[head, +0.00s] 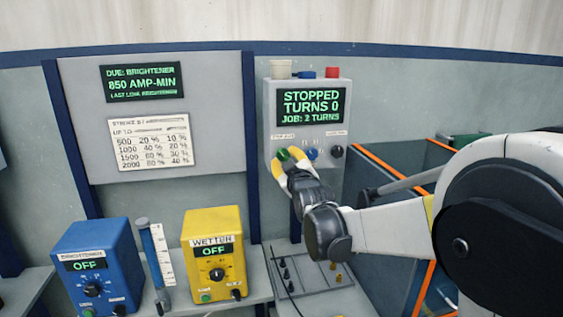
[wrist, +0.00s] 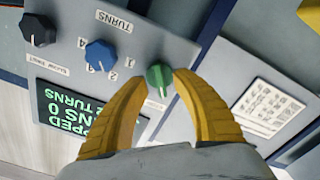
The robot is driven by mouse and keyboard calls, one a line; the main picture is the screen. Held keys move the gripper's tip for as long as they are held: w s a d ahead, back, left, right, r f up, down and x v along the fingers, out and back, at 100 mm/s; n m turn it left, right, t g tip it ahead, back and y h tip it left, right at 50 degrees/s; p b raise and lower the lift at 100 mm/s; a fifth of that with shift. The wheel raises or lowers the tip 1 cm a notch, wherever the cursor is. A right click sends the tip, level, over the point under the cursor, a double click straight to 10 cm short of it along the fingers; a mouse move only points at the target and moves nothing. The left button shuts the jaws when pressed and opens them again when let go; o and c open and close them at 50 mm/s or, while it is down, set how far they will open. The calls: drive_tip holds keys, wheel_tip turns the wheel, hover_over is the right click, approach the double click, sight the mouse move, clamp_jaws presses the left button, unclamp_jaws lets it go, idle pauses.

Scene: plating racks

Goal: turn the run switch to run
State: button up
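The control box (head: 347,115) hangs on the wall at centre. Its display (head: 311,103) reads STOPPED, TURNS 0, JOB: 2 TURNS. Below it a green knob (head: 284,155) sits leftmost in a row of three, under a small label too blurred to read; I take it as the run switch. My gripper (head: 290,157) is at this knob. In the wrist view the green knob (wrist: 159,77) lies between my two yellow fingertips (wrist: 160,78), its pale pointer line toward the bottom of the picture. The fingertips look very close to its sides; whether they press on it I cannot tell.
A blue TURNS knob (wrist: 100,54) and a black knob (wrist: 38,30) sit beside the green one. Caps (head: 281,69) stand on the box. Below are a blue BRIGHTENER unit (head: 100,240) and a yellow WETTER unit (head: 225,225), both OFF. An orange-edged tank (head: 390,147) is right.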

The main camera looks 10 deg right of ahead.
drive_tip(key=shift+w, duration=0.75)
clamp_jaws()
